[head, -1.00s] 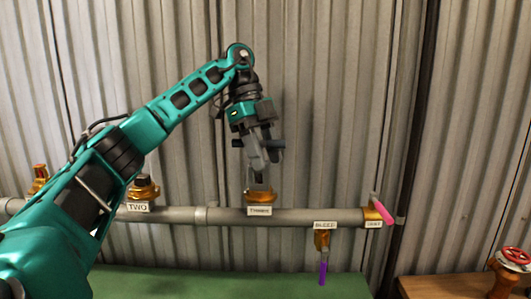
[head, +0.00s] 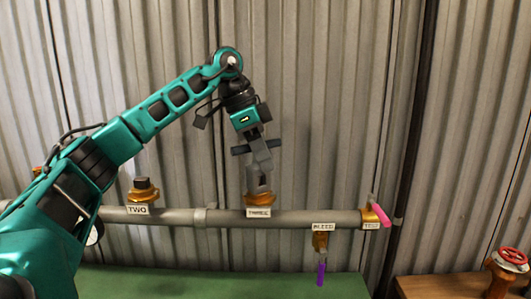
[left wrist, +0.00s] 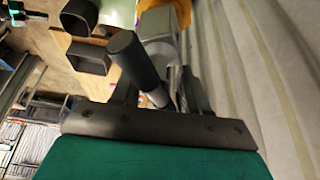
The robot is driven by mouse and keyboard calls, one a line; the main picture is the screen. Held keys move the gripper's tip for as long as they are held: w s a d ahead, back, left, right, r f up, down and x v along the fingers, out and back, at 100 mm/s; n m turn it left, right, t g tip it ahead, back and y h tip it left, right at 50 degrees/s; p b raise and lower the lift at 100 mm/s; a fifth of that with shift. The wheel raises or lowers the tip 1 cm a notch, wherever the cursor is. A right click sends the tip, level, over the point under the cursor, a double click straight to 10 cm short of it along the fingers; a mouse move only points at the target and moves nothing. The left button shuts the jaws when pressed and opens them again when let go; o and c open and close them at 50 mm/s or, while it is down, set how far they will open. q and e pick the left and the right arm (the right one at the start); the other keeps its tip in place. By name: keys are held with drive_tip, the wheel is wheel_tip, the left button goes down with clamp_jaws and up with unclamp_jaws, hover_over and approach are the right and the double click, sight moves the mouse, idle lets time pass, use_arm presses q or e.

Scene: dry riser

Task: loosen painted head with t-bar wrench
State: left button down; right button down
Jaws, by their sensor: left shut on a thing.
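My left gripper (head: 256,146) is shut on the grey T-bar wrench (head: 257,181), whose dark crossbar runs roughly level through the jaws. The wrench points down onto the brass fitting labelled THREE (head: 259,198). Its socket end covers the top of that fitting, so the head there is hidden, and I cannot tell how deeply it is seated. In the left wrist view, the dark round bar end (left wrist: 133,62) and the grey wrench body (left wrist: 166,52) show beyond my gripper, with a yellow-brass part (left wrist: 163,8) behind. My right gripper is not in view.
The grey pipe (head: 185,216) runs along the corrugated wall. Fitting TWO (head: 143,192) has a dark square head. The BLEED valve (head: 320,243) has a purple lever; a pink lever (head: 379,214) is at the pipe's end. A red-wheeled valve (head: 514,257) stands on wood at right.

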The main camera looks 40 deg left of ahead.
use_arm(q)
drive_tip(key=shift+s+a+f+n, duration=0.15)
drive_tip(key=shift+a+f+n, duration=0.1)
drive_tip(key=shift+n, duration=0.15)
drive_tip(key=shift+m, duration=0.5)
drive_tip(key=shift+r, duration=0.1)
drive_tip(key=shift+a+r, duration=0.1)
drive_tip(key=shift+r, duration=2)
drive_tip(key=shift+s+r, duration=0.1)
drive_tip(key=shift+r, duration=0.7)
drive_tip(key=shift+r, duration=0.1)
